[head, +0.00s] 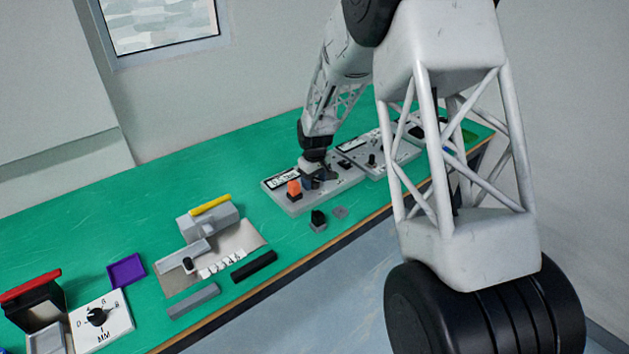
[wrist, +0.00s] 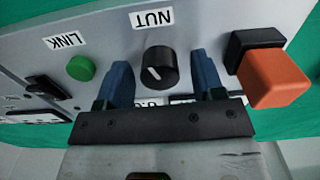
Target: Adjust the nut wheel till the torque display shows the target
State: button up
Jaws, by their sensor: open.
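The nut wheel (wrist: 160,70) is a round black knob with a white pointer line, under a label reading NUT, in the wrist view. My gripper (wrist: 159,64) is open, with one blue finger on each side of the wheel and a visible gap to both. A display (wrist: 155,102) lies behind the gripper's palm edge; only a few dark digits show and its full reading is hidden. In the head view my gripper (head: 318,179) is over the grey panel (head: 298,208), and the wheel is hidden by it. The target value is not readable.
An orange block (wrist: 275,80) on a black base stands close to the right finger. A green button (wrist: 80,68) labelled LINK and a black switch (wrist: 46,87) lie to the left. In the head view, other devices and a purple tray (head: 126,270) stand farther left on the green table.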

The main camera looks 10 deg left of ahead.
jog(key=shift+f, duration=0.1)
jog(key=shift+c, duration=0.2)
jog(key=c, duration=0.9)
jog(key=shift+m, duration=0.4)
jog(key=m, duration=1.1)
